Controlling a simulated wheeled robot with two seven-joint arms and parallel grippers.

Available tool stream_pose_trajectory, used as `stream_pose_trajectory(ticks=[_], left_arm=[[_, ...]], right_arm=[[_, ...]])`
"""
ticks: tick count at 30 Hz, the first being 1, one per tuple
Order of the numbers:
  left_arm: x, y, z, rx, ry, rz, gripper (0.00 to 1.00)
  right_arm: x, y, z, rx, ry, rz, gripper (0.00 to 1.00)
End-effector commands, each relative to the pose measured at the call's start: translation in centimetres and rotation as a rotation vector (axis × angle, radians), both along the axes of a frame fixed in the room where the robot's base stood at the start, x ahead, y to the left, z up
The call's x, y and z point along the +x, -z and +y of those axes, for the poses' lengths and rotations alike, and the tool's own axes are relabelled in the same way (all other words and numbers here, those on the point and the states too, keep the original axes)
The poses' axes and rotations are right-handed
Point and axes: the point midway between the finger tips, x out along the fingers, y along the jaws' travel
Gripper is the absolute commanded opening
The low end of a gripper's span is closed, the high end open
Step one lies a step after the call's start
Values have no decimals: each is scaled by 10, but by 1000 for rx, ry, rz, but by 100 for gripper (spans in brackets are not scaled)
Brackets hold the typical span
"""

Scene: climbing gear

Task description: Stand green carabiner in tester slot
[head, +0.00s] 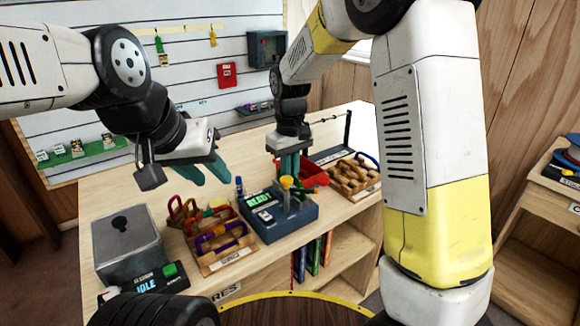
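The tester (278,222) is a blue-grey box on the bench with a lit green READY screen. A yellow-topped post (286,183) and a blue-topped post rise at it. My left gripper (212,180) hangs above the left wooden rack, its teal fingers apart with nothing visible between them. My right gripper (291,172) points down just above or behind the tester; its teal fingers look close together, and their tips are partly hidden. I cannot pick out the green carabiner for sure; a small green piece (207,214) shows among the gear in the left rack. The slot is not clear.
The left wooden rack (226,262) holds red, yellow and purple carabiners. A grey machine (128,245) reading IDLE stands left of it. Another wooden rack (357,183) and a red container (316,173) are right of the tester.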

Motion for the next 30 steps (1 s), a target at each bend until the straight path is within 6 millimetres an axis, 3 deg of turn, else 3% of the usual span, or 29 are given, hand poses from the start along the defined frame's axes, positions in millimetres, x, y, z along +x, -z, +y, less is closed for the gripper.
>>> stream_pose_trajectory(ticks=[25,26,27,29,30], left_arm=[[0,0,0,0,0,0,36],[0,0,0,0,0,0,36],[0,0,0,0,0,0,36],[0,0,0,0,0,0,36],[0,0,0,0,0,0,36]], right_arm=[[0,13,0,0,0,0,0],[0,12,0,1,0,-1,16],[0,12,0,1,0,-1,24],[0,12,0,1,0,-1,36],[0,12,0,1,0,-1,36]])
